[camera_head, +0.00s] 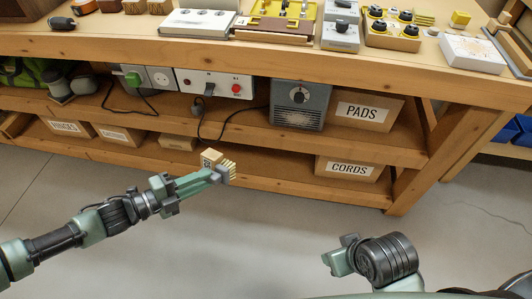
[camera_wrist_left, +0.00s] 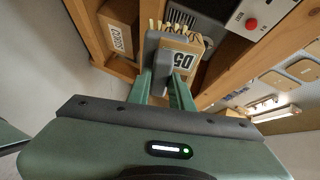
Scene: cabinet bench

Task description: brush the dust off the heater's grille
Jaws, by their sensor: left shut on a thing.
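The heater (camera_head: 301,104) is a dark grey box with a round knob, standing on the upper shelf under the bench top. Its slatted grille (camera_head: 296,119) is low on its front; dust is too small to tell. My left gripper (camera_head: 220,174) is shut on a brush (camera_head: 230,169) with pale bristles, held in front of the shelves, below and left of the heater and apart from it. In the left wrist view the brush's grey body (camera_wrist_left: 152,46) is between the fingers. My right gripper (camera_head: 340,258) is at the lower middle, its jaws unclear.
Boxes marked PADS (camera_head: 362,112) and CORDS (camera_head: 349,168) stand right of and below the heater. A white panel with a red button (camera_head: 214,83) is left of it, with a black cable hanging down. The bench top edge (camera_head: 270,62) overhangs the shelf. The floor in front is clear.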

